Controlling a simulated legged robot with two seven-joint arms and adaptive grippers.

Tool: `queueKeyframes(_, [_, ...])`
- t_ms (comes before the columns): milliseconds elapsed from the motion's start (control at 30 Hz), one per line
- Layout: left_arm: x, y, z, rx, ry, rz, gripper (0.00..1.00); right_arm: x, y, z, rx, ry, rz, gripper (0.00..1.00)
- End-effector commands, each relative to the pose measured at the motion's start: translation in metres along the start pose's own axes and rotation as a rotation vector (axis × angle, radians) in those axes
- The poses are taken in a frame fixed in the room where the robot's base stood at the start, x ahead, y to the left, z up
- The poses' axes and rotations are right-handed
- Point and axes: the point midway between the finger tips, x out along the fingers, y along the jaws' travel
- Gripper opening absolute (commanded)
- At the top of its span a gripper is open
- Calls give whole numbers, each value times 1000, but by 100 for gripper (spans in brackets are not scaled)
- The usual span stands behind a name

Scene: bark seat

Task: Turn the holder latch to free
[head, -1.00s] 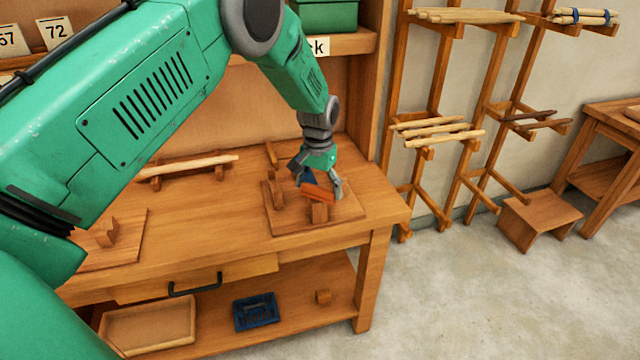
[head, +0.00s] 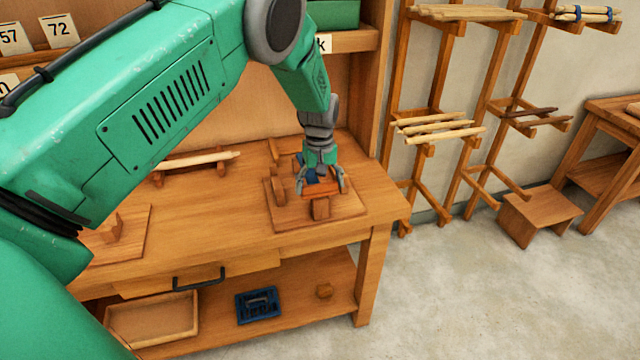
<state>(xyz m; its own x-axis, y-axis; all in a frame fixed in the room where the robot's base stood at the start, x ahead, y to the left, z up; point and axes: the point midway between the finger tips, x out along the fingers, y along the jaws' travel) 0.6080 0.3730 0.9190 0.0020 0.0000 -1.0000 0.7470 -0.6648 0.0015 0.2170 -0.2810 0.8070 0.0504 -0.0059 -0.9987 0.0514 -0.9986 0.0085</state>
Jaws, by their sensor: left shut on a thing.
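The holder is a wooden board (head: 345,211) with upright wooden blocks, on the right part of the workbench. Its orange-red latch (head: 317,190) lies across the top of the front block (head: 320,209), nearly level in the picture. My left gripper (head: 322,187) comes down from above and is shut on the latch, with a finger at either side of it. The fingers hide the latch's ends. A small blue part (head: 309,174) shows behind the latch, partly hidden by the gripper. My right gripper is out of view.
The workbench top (head: 215,235) is clear left of the holder. A pale stick (head: 196,161) rests on a rack at the back. A second wooden board with a block (head: 112,231) lies at left, partly behind my arm. A blue crate (head: 258,304) and a tray (head: 152,319) sit on the lower shelf.

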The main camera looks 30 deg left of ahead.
Motion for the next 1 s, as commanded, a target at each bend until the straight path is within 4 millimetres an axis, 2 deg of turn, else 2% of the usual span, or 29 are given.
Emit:
queueKeyframes(33, [6, -2, 6, -9, -16, -10, 53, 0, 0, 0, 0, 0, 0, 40])
queueKeyframes(600, [7, -2, 6, -37, -16, -9, 54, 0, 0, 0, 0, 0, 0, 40])
queueKeyframes(633, [7, -2, 6, -37, -16, -9, 93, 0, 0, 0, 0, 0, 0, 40])
queueKeyframes(667, [6, -2, 6, -37, -15, -9, 100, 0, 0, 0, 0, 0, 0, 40])
queueKeyframes(1000, [-2, -1, 3, -36, -5, -2, 100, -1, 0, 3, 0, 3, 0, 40])
